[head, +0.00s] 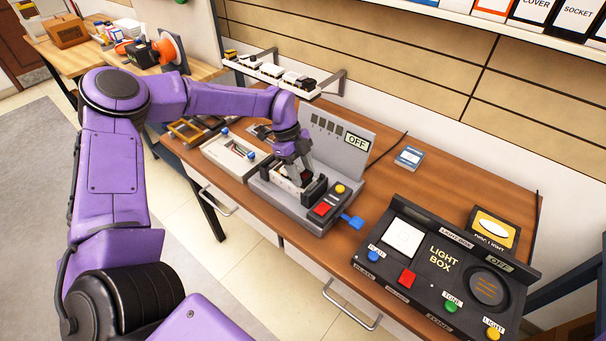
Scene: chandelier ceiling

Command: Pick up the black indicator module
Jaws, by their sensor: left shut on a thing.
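My left gripper (302,175) points down into the grey station with the OFF sign (357,142). It is shut on a small dark piece between its fingertips, apparently the black indicator module (307,181). The fingers hide most of this piece, and I cannot tell whether it is clear of the station. Black blocks and a pale part surround the fingertips on the station's base. My right gripper is not in view.
The station has a red button (322,209), a yellow button (340,188) and a blue lever (352,221). A black light box (445,262) stands to the right, a white box (235,153) to the left. A blue card (409,157) lies behind on open wooden tabletop.

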